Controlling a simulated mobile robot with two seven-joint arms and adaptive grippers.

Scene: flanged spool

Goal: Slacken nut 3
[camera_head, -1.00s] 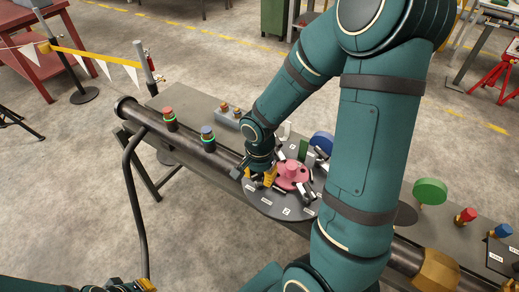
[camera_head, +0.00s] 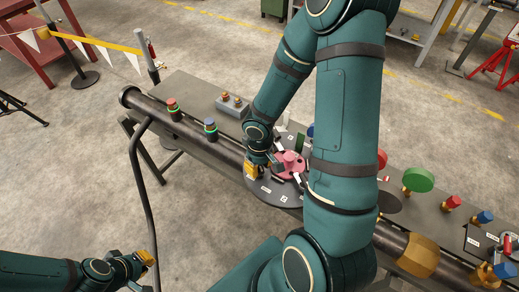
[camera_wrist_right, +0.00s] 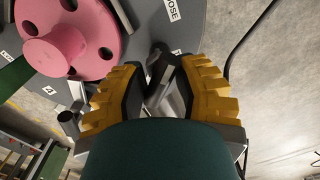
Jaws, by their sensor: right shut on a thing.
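The dark round flange plate (camera_head: 284,197) carries printed labels and a pink hub (camera_head: 291,160) with holes around it. The hub shows at upper left in the right wrist view (camera_wrist_right: 92,28), with a label partly reading "OSE" on the plate. My right gripper (camera_wrist_right: 163,92) has its yellow pads closed around a dark grey lever-like part (camera_wrist_right: 160,62) beside the hub. I cannot read a number 3, so I cannot tell which nut this is. My left gripper (camera_head: 143,266) hangs at lower left, away from the plate; its opening is unclear.
A long pipe (camera_head: 185,128) runs along the grey bench (camera_head: 190,92), with red and blue capped fittings on it. My right arm hides part of the bench.

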